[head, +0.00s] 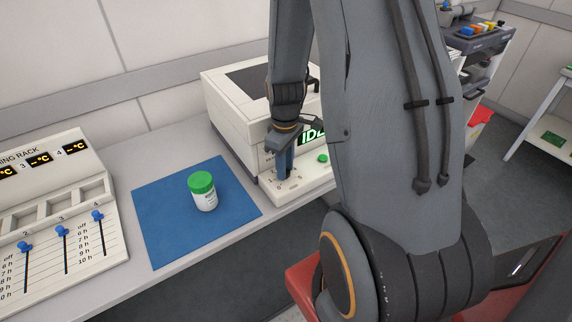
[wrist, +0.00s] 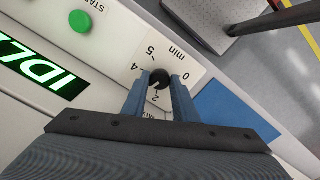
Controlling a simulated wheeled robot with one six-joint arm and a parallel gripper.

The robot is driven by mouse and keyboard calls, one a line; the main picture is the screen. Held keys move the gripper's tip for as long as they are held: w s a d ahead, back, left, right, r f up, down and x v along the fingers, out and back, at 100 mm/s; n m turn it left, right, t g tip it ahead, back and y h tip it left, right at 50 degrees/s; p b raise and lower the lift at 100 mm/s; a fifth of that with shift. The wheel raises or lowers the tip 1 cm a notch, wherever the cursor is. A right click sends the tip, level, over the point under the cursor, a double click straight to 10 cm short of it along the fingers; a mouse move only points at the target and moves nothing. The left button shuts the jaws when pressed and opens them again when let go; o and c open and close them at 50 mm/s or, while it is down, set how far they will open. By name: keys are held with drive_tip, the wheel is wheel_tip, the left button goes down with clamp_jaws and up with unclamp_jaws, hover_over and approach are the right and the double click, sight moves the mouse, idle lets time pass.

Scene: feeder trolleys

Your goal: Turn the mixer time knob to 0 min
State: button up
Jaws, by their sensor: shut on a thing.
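The mixer (head: 232,92) is a white box with a lit green display reading "IDL…" in the head view. Its time knob (wrist: 159,77) is small, round and black, on a white dial plate marked 0, 2, 4, 5 and "min" in the wrist view. A light pointer mark on the knob seems to face the side of the 2, away from the 0; the exact setting is unclear. My gripper (wrist: 160,84) is shut on the knob, with one blue finger on each side. In the head view my gripper (head: 285,165) reaches down onto the front panel and hides the knob.
A green start button (head: 323,158) is right of my gripper. A white jar with a green lid (head: 203,190) stands on a blue mat (head: 160,225). A rack with blue sliders (head: 62,232) is at left. My arm covers much of the right side.

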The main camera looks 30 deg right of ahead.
drive_tip(key=shift+n, duration=0.4)
drive_tip(key=o, duration=1.1)
drive_tip(key=shift+c, duration=0.2)
drive_tip(key=shift+r+b, duration=0.65)
drive_tip(key=shift+r, duration=3.3)
